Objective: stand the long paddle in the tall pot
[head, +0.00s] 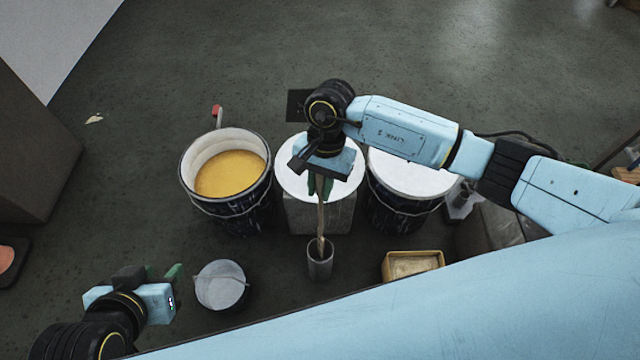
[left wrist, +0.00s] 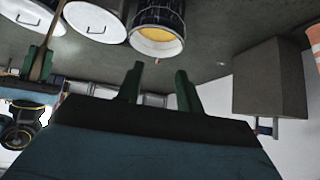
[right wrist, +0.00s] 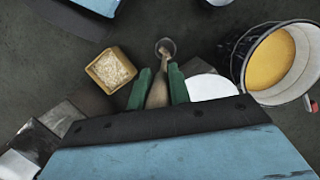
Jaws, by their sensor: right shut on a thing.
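The long paddle (head: 320,212) is a thin brown wooden stick, held roughly upright. My right gripper (head: 320,188) is shut on its upper part, above a pale block. The paddle also shows between the green fingers in the right wrist view (right wrist: 157,92). The tall pot (head: 320,266) is a narrow grey cylinder standing upright. The paddle's lower end lines up with the pot's mouth; how deep it reaches inside is hard to tell. In the right wrist view the tip overlaps the pot's round mouth (right wrist: 165,43). My left gripper (left wrist: 158,88) is open and empty, at lower left in the head view.
A bucket of yellow lacquer (head: 229,176) stands left of the pale block (head: 320,214), and a white-lidded bucket (head: 400,208) right of it. A round grey container (head: 221,286) is left of the pot, and a square tan box (head: 412,256) is right.

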